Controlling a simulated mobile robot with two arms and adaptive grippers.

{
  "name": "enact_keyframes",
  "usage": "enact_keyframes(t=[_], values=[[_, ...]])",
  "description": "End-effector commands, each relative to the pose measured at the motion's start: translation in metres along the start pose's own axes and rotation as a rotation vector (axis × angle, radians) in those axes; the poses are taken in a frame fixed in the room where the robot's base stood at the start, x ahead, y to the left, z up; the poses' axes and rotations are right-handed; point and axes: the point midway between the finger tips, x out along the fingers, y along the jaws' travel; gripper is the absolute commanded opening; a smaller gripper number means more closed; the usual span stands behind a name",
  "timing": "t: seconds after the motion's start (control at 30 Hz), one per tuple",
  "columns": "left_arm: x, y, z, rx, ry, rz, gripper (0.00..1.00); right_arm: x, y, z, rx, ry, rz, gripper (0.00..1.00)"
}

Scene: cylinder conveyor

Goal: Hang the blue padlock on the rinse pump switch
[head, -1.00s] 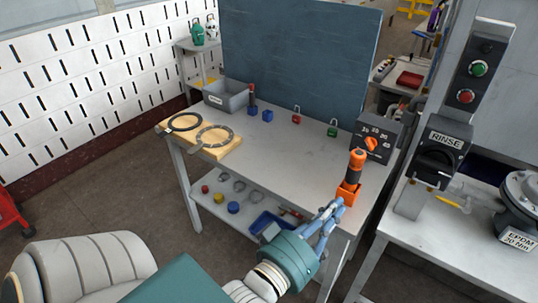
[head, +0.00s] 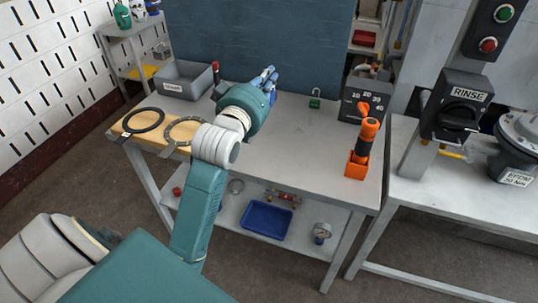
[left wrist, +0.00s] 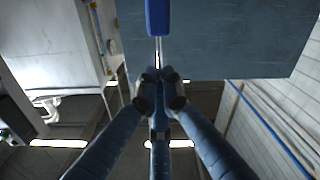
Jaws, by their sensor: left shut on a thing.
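My left gripper (head: 267,78) is over the back of the workbench in the head view. In the left wrist view its fingers (left wrist: 158,88) are shut on the shackle of the blue padlock (left wrist: 158,18), whose blue body extends beyond the fingertips. In the head view I cannot make out the padlock apart from the blue fingers. The rinse pump switch (head: 461,108) is a black box with a RINSE label and a dark rotary handle, at the right, well apart from the gripper. My right gripper is not in view.
A green padlock (head: 315,99), a dial box (head: 366,99) and an orange tool in a holder (head: 363,150) stand on the bench (head: 290,149) between gripper and switch. A grey bin (head: 187,80) is at the left. A flanged valve (head: 518,142) sits near the switch.

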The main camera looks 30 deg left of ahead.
Motion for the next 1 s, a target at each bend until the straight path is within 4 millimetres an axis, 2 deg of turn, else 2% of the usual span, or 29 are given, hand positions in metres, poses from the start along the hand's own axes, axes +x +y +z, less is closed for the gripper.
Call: enact_keyframes(t=[0.13, 0.53, 0.83, 1.0], values=[[0.002, -0.015, 0.021, -0.001, -0.006, -0.01, 0.0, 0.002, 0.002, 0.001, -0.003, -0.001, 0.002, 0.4], [0.001, -0.065, 0.112, 0.0, -0.003, -0.007, 0.0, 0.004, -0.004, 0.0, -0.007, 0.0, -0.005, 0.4], [0.001, -0.08, 0.14, 0.0, 0.0, -0.005, 0.0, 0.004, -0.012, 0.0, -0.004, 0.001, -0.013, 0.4], [0.001, -0.093, 0.163, 0.0, -0.001, -0.005, 0.0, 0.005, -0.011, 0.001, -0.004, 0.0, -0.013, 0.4]])
